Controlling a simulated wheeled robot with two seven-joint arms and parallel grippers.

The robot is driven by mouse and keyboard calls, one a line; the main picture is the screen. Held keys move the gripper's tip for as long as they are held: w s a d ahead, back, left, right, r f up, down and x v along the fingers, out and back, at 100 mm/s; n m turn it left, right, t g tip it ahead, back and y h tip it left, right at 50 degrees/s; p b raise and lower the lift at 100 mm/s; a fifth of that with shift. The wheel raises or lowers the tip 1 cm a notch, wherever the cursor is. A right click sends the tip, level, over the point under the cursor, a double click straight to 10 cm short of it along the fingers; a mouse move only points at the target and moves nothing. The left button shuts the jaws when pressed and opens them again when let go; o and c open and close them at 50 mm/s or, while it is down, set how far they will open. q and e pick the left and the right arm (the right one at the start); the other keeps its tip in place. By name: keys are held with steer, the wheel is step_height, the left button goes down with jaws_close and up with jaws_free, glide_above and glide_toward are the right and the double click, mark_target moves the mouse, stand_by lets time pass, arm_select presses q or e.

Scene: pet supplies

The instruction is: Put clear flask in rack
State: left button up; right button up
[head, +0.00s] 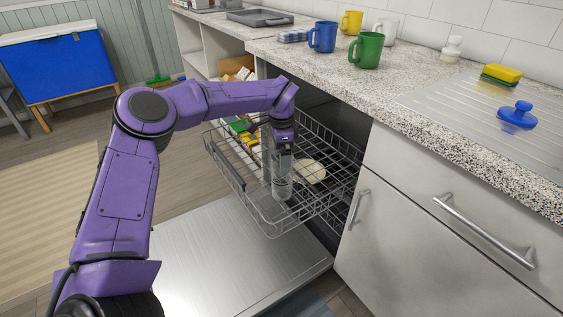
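The rack (238,190) is a grey wire dishwasher basket, pulled out over the open door. The clear flask (283,187) is upright within the outline of the rack, near its front part. Its base appears close to the wire floor; I cannot tell whether it touches. My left gripper (283,152) points down from above and is shut on the flask's upper part. The gripper hides the flask's top. My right gripper is not in view.
A pale dish (309,171) lies in the rack behind the flask. The open dishwasher door (215,260) spreads below. The counter (400,85) above holds a blue mug (323,37), a green mug (367,51) and other items. Drawers (450,215) stand at the right.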

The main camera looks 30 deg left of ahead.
arm_select(q)
step_height(320, 180, up, 9)
steer(key=shift+f+p, duration=0.15)
steer(key=shift+p, duration=0.2)
